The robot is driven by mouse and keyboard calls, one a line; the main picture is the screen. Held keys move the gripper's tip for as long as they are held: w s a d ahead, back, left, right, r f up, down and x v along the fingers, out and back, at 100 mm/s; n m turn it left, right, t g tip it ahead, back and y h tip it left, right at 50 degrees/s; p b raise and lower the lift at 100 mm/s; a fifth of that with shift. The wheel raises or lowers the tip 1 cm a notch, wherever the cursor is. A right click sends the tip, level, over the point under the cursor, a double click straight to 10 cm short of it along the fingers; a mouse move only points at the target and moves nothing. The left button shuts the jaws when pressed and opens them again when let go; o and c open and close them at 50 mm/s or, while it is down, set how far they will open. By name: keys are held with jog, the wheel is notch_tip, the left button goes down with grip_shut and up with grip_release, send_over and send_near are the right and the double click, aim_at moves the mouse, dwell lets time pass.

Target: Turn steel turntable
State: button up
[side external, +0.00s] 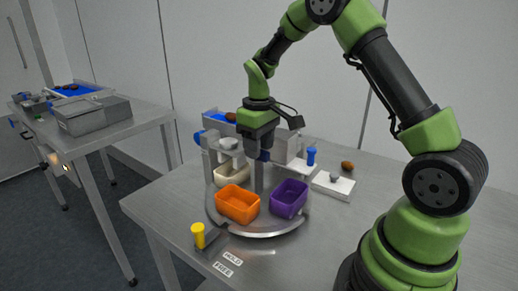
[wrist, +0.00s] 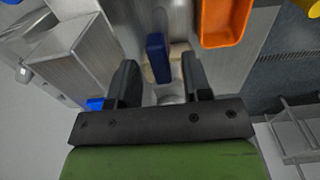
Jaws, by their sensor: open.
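The steel turntable (side external: 270,232) is a round disc on the table. It carries an orange bin (side external: 238,205) at front left, a purple bin (side external: 289,198) at front right and a cream bin (side external: 226,173) behind. My gripper (side external: 257,152) points down above the disc, over the grey upright post between the bins. In the wrist view my gripper (wrist: 160,60) is open, with a dark blue block (wrist: 157,58) showing between its fingers. I cannot tell whether they touch it. The orange bin also shows in the wrist view (wrist: 226,22).
A yellow-topped lever (side external: 198,236) stands at the disc's front left, beside HOLD and FREE labels (side external: 228,264). A white block (side external: 333,185), a blue knob (side external: 311,157) and a brown date (side external: 347,165) are to the right. A second steel table (side external: 130,120) stands at left.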

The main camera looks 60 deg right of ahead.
jog(key=shift+f, duration=0.6)
grip_shut()
